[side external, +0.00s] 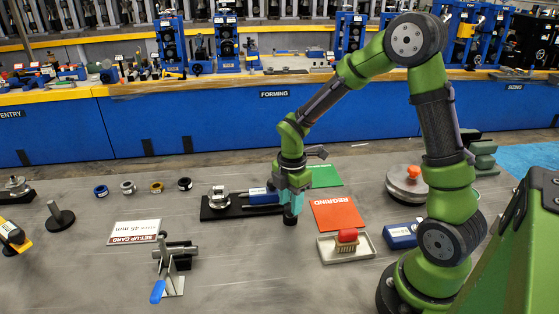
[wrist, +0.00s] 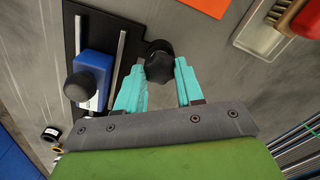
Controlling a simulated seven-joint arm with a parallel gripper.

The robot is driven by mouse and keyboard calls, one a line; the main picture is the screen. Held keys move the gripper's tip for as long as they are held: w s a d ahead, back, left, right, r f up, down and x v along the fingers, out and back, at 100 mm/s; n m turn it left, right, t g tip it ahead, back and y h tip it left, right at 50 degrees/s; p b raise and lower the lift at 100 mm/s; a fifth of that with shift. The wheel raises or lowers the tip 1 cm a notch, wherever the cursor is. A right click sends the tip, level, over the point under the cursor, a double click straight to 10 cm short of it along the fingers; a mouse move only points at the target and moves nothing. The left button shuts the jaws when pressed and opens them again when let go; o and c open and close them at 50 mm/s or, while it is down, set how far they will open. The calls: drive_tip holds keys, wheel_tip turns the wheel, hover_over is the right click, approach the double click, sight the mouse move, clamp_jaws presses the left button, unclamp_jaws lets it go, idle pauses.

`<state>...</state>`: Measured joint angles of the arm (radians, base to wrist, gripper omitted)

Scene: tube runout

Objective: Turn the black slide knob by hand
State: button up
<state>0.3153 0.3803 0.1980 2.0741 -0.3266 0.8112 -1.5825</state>
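A slide unit has a black base plate (side external: 225,211), pale rails and a blue block (side external: 262,196). In the wrist view, a round black knob (wrist: 80,87) shows over the blue block (wrist: 96,66), left of my gripper. A second black knob (wrist: 158,62) is between the tips of my teal gripper (wrist: 160,76), beside the black plate (wrist: 92,25). The fingers stand apart on either side of this knob, and I cannot tell whether they press on it. In the side view, my gripper (side external: 291,203) points down at the plate's right end and partly hides it.
An orange REGRIND card (side external: 337,215) and a tray (side external: 330,252) with a red-handled brush (side external: 347,239) are to the right. A green card (side external: 325,176) is behind. Several rings lie back left.

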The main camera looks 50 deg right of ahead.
drive_tip(key=o, duration=0.4)
drive_tip(key=shift+r, duration=3)
wheel_tip(320, 180, up, 16)
drive_tip(key=s+a+m+t, duration=0.2)
drive_tip(key=s+m, duration=0.2)
drive_tip(key=m, duration=0.2)
drive_tip(key=s+a+f+m+t+y, duration=0.1)
drive_tip(key=s+a+m+t, duration=0.1)
drive_tip(key=m, duration=0.4)
drive_tip(key=s+a+f+m+t+y, duration=0.1)
drive_tip(key=s+a+m+t, duration=0.2)
drive_tip(key=s+m, duration=0.3)
drive_tip(key=shift+a+m, duration=0.6)
drive_tip(key=shift+a, duration=0.1)
